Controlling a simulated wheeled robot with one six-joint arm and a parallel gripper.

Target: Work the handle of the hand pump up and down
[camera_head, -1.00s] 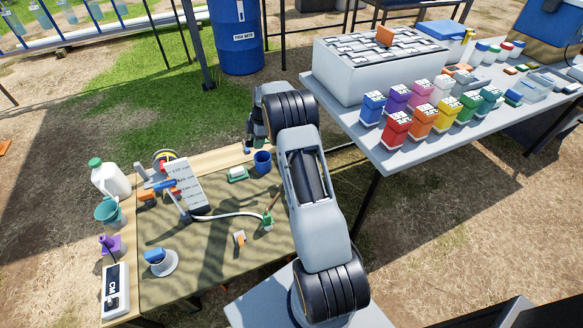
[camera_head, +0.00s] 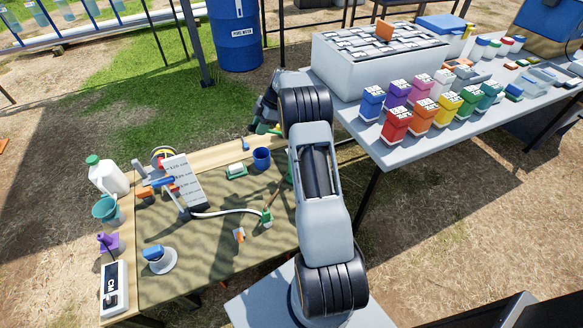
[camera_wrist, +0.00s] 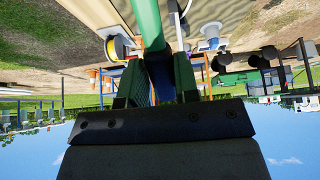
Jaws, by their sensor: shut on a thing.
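My gripper (camera_wrist: 162,85) is shut on a thick green bar (camera_wrist: 150,25) in the wrist view, which looks like the pump handle. The bar runs from between the jaws to the top edge of that view. In the head view my gripper (camera_head: 262,116) is beyond the table's far right edge, partly behind my arm, with a bit of green beside it. A small green fitting (camera_head: 267,215) on the table has a white hose (camera_head: 225,212) running left from it; it may be the pump's foot. The rest of the pump is hidden behind my arm or cannot be told apart.
A tilted white board (camera_head: 180,178) stands on the mat-covered table, near a white bottle (camera_head: 108,180), a blue mug (camera_head: 262,158) and a blue-topped white cup (camera_head: 158,257). A grey table (camera_head: 400,160) with coloured bottles stands close right of my arm. A blue barrel (camera_head: 236,40) stands behind.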

